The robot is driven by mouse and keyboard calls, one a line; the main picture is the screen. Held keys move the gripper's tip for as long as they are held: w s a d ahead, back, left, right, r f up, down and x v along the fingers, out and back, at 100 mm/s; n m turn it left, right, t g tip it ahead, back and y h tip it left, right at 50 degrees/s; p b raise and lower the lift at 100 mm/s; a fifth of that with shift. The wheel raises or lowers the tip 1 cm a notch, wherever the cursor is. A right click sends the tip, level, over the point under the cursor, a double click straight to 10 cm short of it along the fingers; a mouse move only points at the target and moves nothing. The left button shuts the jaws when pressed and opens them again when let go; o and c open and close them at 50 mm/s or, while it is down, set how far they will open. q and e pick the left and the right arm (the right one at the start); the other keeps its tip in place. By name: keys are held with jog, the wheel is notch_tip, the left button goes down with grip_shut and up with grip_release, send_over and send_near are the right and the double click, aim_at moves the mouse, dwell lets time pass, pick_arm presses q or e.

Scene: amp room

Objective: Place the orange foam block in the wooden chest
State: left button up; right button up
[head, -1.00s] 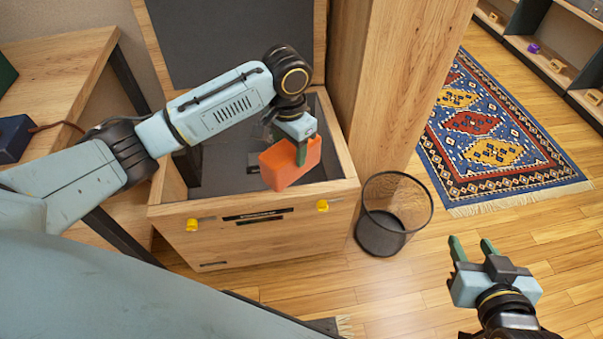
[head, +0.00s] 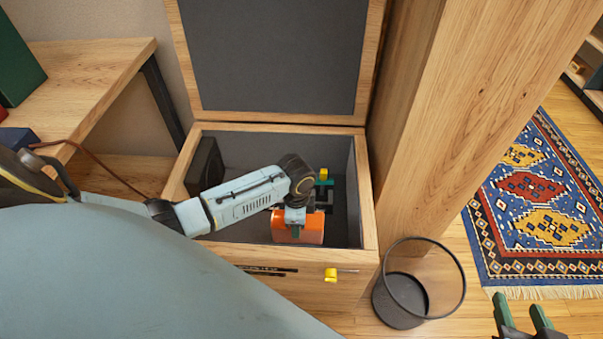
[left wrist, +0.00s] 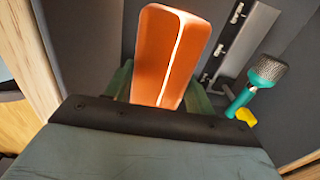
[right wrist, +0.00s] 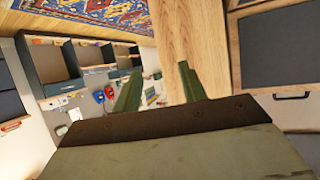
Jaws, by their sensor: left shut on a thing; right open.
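The wooden chest (head: 230,260) stands open with its lid (head: 275,60) raised at the back. The orange foam block (head: 312,230) is inside the chest opening, near the front wall. My left gripper (head: 296,229) is shut on the block, reaching down into the chest. In the left wrist view the orange block (left wrist: 170,55) sits between the two green fingers. I cannot tell whether the block touches the chest floor. My right gripper (head: 523,314) is open and empty at the lower right, away from the chest; it also shows in the right wrist view (right wrist: 158,88).
Inside the chest lie a teal microphone (left wrist: 262,80) and a dark box (head: 205,168). A mesh bin (head: 402,300) stands right of the chest, beside a wooden post (head: 470,110). A wooden table (head: 95,75) is at the left. A patterned rug (head: 540,200) lies at the right.

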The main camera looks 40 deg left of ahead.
pick_arm(q)
notch_tip(320, 180, down, 3)
jog(key=shift+r+b, duration=0.2)
jog(key=shift+b, duration=0.45)
jog(key=shift+f+b, duration=0.6)
jog(key=shift+f, duration=0.35)
notch_tip(320, 180, down, 2)
jog(key=shift+f+b, duration=0.2)
jog(key=shift+b, duration=0.65)
jog(key=shift+f+b, duration=0.35)
jog(key=shift+f, duration=0.25)
pick_arm(e)
notch_tip(320, 180, up, 16)
jog(key=a+t+y, duration=0.2)
jog(key=t+y, duration=0.2)
jog(key=t, duration=0.8)
jog(key=shift+s+a+f, duration=0.15)
jog(key=shift+s+a, duration=0.05)
jog(key=shift+s, duration=0.2)
pick_arm(q)
jog(key=shift+f, duration=0.1)
